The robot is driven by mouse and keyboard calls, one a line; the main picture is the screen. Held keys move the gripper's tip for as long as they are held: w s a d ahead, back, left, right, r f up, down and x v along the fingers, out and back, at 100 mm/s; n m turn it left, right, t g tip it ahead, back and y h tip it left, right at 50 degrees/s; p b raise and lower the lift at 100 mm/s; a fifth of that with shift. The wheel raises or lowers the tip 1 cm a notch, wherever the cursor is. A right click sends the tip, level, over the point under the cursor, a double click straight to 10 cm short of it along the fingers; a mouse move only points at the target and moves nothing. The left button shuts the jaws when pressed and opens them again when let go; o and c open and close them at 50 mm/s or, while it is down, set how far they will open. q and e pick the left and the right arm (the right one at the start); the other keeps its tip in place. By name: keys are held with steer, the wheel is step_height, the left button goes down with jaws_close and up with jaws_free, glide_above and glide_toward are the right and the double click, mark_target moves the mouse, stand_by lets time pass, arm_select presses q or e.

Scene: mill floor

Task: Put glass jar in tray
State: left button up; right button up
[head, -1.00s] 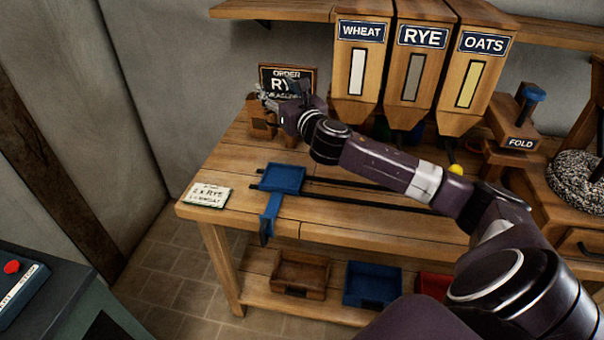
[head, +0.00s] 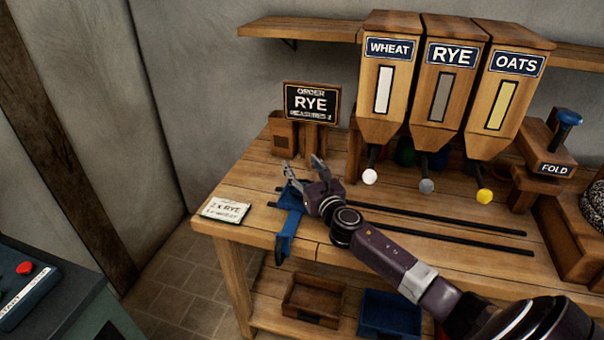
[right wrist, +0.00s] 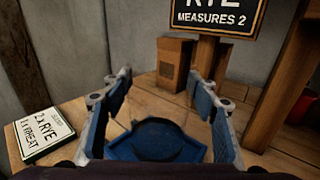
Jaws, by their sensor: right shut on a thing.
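My right gripper (head: 303,172) is over the blue tray (head: 291,196), at the front left of the wooden bench. The gripper hides much of the tray in the head view. In the right wrist view my right gripper (right wrist: 160,110) has its blue-padded fingers on either side of a nearly invisible, clear glass jar (right wrist: 158,128), shut on it. The blue tray (right wrist: 120,150) shows through and around the jar. I cannot tell whether the jar touches the tray. My left gripper is not in view.
Behind stand the order sign (head: 311,103) reading RYE and a small wooden box (head: 284,133). Wheat (head: 388,75), rye (head: 449,80) and oats (head: 505,90) hoppers stand right. Two dark rails (head: 440,217) run along the bench. A paper card (head: 226,209) lies left.

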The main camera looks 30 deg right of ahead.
steer(key=shift+f, duration=0.75)
steer(key=shift+f, duration=0.15)
steer(key=o, duration=1.4)
steer(key=shift+c, duration=0.2)
